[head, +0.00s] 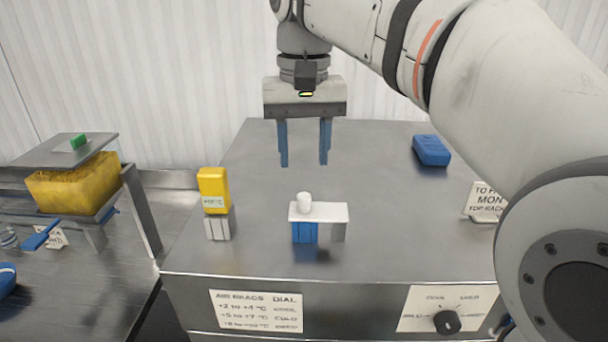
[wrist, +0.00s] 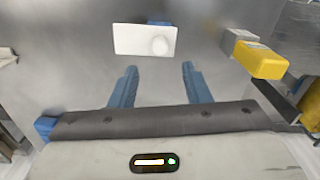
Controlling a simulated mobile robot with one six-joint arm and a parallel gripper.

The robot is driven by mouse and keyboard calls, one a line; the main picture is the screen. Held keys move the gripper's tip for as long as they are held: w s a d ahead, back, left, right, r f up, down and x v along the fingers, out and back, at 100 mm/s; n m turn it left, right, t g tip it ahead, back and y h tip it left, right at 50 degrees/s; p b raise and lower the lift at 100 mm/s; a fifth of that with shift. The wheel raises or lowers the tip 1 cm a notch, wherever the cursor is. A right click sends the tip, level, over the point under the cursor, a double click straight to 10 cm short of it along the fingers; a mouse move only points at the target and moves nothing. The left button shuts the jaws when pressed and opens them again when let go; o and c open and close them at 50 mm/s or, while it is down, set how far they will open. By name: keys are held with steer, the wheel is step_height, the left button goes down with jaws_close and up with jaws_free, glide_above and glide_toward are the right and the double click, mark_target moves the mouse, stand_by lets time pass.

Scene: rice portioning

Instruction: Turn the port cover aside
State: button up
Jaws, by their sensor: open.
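The port cover appears to be the flat white plate (head: 330,212) with a short white knob (head: 304,202) near its left end. In the wrist view the plate (wrist: 130,38) and knob (wrist: 160,46) lie just beyond the fingertips. My gripper (head: 304,164) is open and empty, its two blue fingers pointing down above the steel top, behind the plate and apart from it. The fingers also show in the wrist view (wrist: 159,68). The port itself is not seen.
A yellow meter (head: 213,187) stands on a grey block (head: 219,224) left of the plate. A blue item (head: 431,150) lies at the back right, and a printed sign (head: 484,202) stands at the right. A sponge-like yellow block (head: 72,185) sits under a raised plate at left.

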mark_target(304, 195)
steer(key=shift+s+f, duration=0.1)
steer(key=shift+f, duration=3.65)
jaws_close()
